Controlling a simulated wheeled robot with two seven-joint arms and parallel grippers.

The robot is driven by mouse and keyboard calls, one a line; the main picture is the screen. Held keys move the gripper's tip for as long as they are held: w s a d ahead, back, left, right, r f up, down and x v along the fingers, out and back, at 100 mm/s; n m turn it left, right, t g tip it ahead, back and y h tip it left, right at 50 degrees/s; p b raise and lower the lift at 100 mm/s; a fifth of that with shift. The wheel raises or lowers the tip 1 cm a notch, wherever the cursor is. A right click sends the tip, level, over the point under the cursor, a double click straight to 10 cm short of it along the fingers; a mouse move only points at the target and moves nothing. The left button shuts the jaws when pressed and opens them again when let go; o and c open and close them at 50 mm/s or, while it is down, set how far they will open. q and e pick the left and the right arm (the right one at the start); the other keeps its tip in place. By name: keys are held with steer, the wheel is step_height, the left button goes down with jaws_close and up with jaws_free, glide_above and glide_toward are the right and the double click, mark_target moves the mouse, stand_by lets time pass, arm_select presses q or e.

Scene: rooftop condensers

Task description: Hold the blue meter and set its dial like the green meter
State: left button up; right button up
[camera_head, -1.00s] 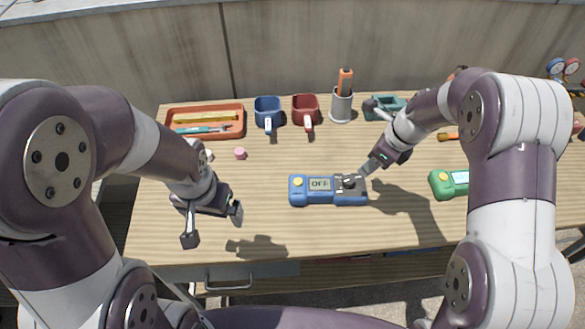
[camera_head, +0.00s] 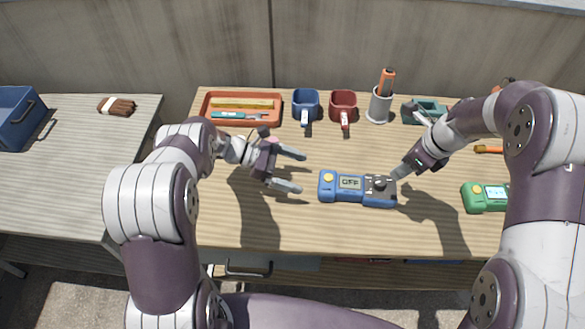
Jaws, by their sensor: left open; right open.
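The blue meter (camera_head: 335,196) lies on the wooden workbench, with a yellow button at its left, a display reading OFF and a dark dial (camera_head: 382,186) at its right. The green meter (camera_head: 480,205) lies further right. Its display is lit but too small to read, and my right arm hides its right part. My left gripper (camera_head: 299,171) is open and empty, left of the blue meter, with its fingers pointing right towards it. My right gripper (camera_head: 398,173) is at the upper right of the dial, its fingertips close to it; I cannot tell if they touch.
A second table (camera_head: 70,190) at the left holds a blue box (camera_head: 18,118).

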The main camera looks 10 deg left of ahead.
mark_target(336, 185)
arm_select(q)
steer(key=x, duration=1.2)
steer(key=shift+d+f, duration=0.15)
steer(key=shift+d, duration=0.05)
